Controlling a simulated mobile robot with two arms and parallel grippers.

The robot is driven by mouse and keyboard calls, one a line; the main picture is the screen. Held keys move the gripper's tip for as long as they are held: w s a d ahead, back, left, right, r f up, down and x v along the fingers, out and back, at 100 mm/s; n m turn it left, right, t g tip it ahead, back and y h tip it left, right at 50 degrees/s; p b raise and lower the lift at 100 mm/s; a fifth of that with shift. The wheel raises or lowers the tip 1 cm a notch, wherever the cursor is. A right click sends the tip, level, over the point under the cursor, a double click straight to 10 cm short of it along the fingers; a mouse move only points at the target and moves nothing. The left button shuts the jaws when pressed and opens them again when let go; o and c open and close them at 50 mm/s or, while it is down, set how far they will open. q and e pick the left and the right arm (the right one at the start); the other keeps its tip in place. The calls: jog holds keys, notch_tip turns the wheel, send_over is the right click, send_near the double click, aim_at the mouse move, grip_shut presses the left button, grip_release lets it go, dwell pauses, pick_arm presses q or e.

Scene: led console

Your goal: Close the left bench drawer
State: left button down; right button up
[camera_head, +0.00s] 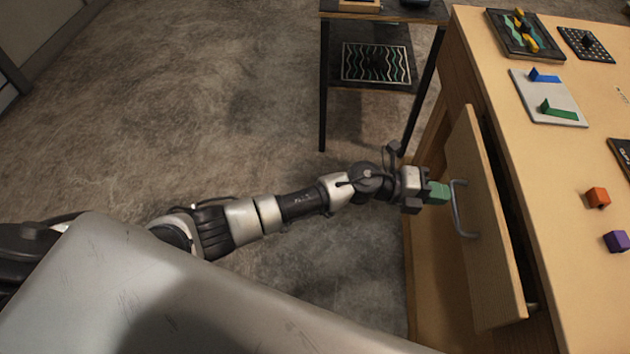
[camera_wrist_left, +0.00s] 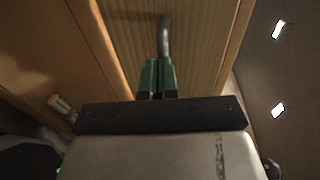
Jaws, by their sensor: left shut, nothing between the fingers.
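The left bench drawer (camera_head: 478,215) is pulled partly out of the wooden bench, with a dark gap behind its front panel. A grey bar handle (camera_head: 460,208) is fixed on the front. My left gripper (camera_head: 446,193) has green fingertips, shut and empty, close to the handle. In the left wrist view the shut green fingers (camera_wrist_left: 157,76) point at the drawer front (camera_wrist_left: 185,50), near the lower end of the handle (camera_wrist_left: 165,35). I cannot tell whether they touch it. My right gripper is not in view.
The bench top (camera_head: 560,190) carries an orange cube (camera_head: 598,197), a purple cube (camera_head: 617,241), a grey plate (camera_head: 548,97) with blue and green pieces, and dark boards. A dark-legged shelf stand (camera_head: 323,90) stands beyond my arm. The floor at left is clear.

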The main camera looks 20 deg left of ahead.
aim_at(454, 195)
pick_arm(q)
jog(key=x, duration=0.3)
jog(key=shift+r, duration=0.3)
jog(key=shift+d, duration=0.1)
